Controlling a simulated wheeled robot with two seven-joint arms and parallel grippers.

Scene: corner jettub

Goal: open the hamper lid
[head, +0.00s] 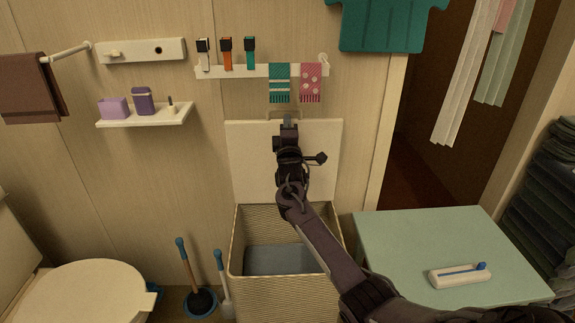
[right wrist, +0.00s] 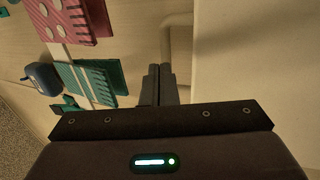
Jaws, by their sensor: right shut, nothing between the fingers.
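The hamper (head: 285,292) is a ribbed beige box on the floor in the head view. Its cream lid (head: 250,165) stands upright against the wall behind it, so the hamper is open and its grey-blue inside shows. A handle (head: 285,112) sits at the lid's top edge. My right gripper (head: 288,122) is in front of the lid's top edge, by the handle. In the right wrist view its fingers (right wrist: 160,84) are together with nothing between them, and the pale lid (right wrist: 260,70) fills the right side. Whether the fingers touch the handle I cannot tell. My left gripper is out of view.
A wall rail (head: 240,71) with watches and small towels hangs just above the lid. A green-topped table (head: 400,240) stands right of the hamper. A toilet (head: 85,292), a plunger (head: 188,265) and a brush (head: 221,275) are at the left.

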